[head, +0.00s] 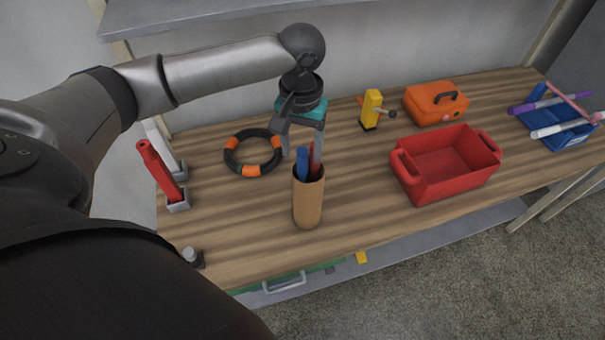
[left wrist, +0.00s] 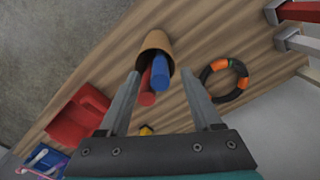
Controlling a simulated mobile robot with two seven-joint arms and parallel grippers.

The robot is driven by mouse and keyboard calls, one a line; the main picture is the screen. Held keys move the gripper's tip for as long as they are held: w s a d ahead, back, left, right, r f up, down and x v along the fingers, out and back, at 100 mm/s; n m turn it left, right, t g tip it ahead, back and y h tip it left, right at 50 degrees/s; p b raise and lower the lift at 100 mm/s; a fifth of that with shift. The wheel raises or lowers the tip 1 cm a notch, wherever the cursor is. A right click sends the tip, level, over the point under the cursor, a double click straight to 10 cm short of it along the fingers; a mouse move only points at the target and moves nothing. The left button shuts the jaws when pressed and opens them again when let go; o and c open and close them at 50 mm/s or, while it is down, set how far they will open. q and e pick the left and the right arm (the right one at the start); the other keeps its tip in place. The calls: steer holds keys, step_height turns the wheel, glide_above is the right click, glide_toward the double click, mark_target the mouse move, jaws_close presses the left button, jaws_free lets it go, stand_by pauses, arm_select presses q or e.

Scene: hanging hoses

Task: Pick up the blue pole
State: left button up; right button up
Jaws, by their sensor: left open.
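The blue pole (head: 302,161) stands in a tan cylindrical holder (head: 308,205) on the wooden table, beside a red pole (head: 315,162). In the left wrist view the blue pole (left wrist: 160,72) and the red pole (left wrist: 147,88) lean out of the holder's mouth (left wrist: 155,42). My left gripper (head: 300,158) is above the holder, pointing down, with its fingers apart around the pole tops. In the left wrist view the blue pole's end lies between the spread fingers (left wrist: 160,85), and I cannot tell whether they touch it. My right gripper is not in view.
A black-and-orange ring (head: 232,163) lies left of the holder. A red bin (head: 445,170), yellow tool (head: 371,108) and orange case (head: 435,98) stand to the right. A blue tray (head: 570,137) with poles sits far right.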

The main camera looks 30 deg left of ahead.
mark_target(302, 165)
arm_select(q)
steer(key=shift+f, duration=0.6)
step_height(302, 165, down, 4)
steer(key=shift+w+f, duration=0.15)
steer(key=shift+f, duration=0.2)
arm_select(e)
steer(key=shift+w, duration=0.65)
arm_select(q)
jaws_close()
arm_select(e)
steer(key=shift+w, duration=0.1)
